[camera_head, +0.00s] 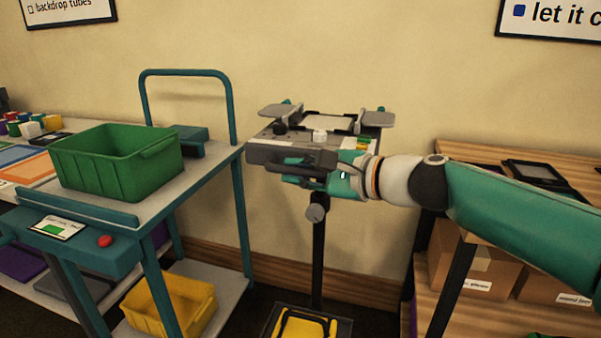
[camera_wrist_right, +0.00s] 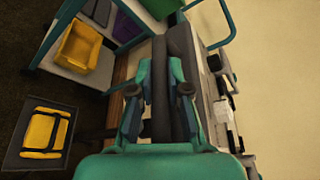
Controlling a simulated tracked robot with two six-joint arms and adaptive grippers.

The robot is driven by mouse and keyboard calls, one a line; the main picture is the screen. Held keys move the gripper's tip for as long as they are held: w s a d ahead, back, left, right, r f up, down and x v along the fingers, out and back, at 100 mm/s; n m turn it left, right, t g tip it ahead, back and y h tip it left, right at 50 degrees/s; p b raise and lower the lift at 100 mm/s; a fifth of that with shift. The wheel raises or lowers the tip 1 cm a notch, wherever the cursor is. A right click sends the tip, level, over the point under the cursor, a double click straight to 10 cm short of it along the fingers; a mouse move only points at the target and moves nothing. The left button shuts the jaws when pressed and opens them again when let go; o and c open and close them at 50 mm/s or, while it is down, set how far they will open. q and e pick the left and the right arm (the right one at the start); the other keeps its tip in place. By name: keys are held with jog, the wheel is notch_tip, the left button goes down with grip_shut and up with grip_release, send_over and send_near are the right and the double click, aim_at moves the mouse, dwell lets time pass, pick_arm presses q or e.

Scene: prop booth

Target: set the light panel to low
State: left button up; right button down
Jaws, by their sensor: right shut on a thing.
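The light panel (camera_head: 348,143) stands on a dark pole in the middle of the head view, with side flaps, a white knob (camera_head: 320,136), a black knob and small green and yellow marks on its face. My right gripper (camera_head: 309,170) reaches in from the right at its near edge. It is shut on a dark grey bar (camera_head: 290,157) along that edge. In the right wrist view the bar (camera_wrist_right: 180,65) runs between the fingers (camera_wrist_right: 160,100). The panel's face (camera_wrist_right: 222,108) is seen edge-on there. The setting cannot be read. My left gripper is out of view.
A teal cart (camera_head: 90,213) with a green crate (camera_head: 118,170) and a red button (camera_head: 105,241) stands at left. A yellow bin (camera_head: 175,308) is on its lower shelf. A wooden shelf (camera_head: 462,150) with cardboard boxes is at right, below my arm. A yellow weight (camera_head: 303,328) lies at the stand's foot.

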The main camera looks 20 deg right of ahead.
jog(key=c, duration=1.2)
grip_release()
jog(key=shift+s+a+f, duration=0.1)
jog(key=shift+f, duration=0.4)
jog(key=shift+o, duration=0.3)
jog(key=shift+r, duration=0.2)
jog(key=shift+s+d, duration=0.1)
jog(key=shift+d, duration=0.15)
jog(key=v, duration=1.1)
jog(key=shift+s+d, duration=0.15)
jog(key=shift+f, duration=0.1)
